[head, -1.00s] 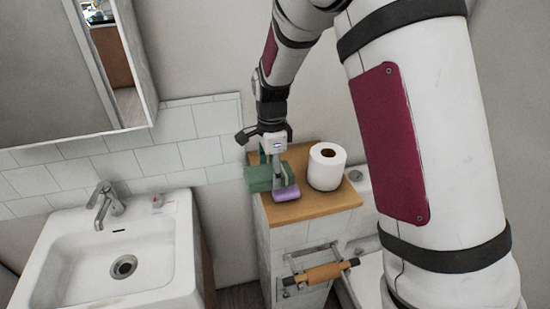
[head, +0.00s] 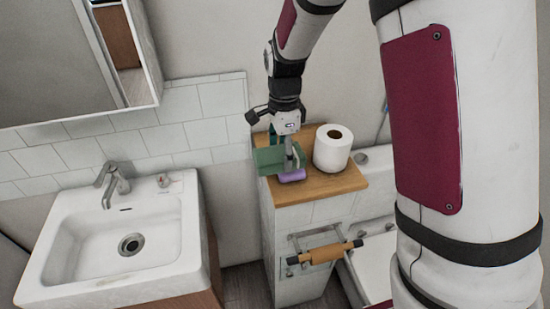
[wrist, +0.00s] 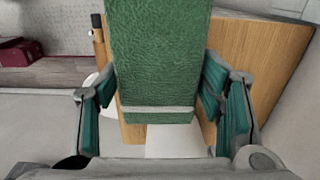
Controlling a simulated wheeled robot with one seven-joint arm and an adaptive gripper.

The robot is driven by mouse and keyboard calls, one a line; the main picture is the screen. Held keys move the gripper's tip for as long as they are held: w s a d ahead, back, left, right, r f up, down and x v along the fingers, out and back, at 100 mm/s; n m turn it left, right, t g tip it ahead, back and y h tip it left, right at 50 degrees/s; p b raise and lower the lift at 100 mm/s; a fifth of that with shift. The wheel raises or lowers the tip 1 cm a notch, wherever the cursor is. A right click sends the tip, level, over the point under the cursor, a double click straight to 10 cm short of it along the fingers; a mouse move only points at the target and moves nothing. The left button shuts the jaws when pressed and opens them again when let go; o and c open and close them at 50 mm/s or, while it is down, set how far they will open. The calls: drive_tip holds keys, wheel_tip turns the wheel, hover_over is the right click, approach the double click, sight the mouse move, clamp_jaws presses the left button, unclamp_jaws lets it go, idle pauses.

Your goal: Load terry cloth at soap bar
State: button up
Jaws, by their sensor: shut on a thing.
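The green terry cloth (head: 267,159) is above the wooden top of a narrow cabinet in the head view. My gripper (head: 290,162) points down there and is shut on the cloth. In the wrist view the cloth (wrist: 158,60) is a flat green block with a pale band, between my two teal-padded fingers (wrist: 160,112). A purple soap bar (head: 292,176) is just below and right of the cloth, near the front edge of the cabinet top. I cannot tell whether the cloth touches the soap or the wood. The soap does not show in the wrist view.
A white toilet roll (head: 333,148) stands on the cabinet top (head: 325,186), right of my gripper. A white sink (head: 75,240) with a tap is at the left. The wall is close behind.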

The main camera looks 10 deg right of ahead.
sight(297, 149)
drive_tip(key=d+r, duration=0.2)
drive_tip(key=d, duration=0.1)
drive_tip(key=shift+w+d+r, duration=0.15)
drive_tip(key=shift+d+r, duration=0.15)
drive_tip(key=shift+r, duration=0.1)
drive_tip(key=shift+f+b, duration=1.45)
drive_tip(key=shift+f, duration=0.75)
drive_tip(key=shift+f+b, duration=0.4)
drive_tip(key=shift+f, duration=0.25)
drive_tip(key=shift+f, duration=0.6)
drive_tip(key=shift+r+p, duration=2.05)
drive_tip(key=shift+r, duration=1.5)
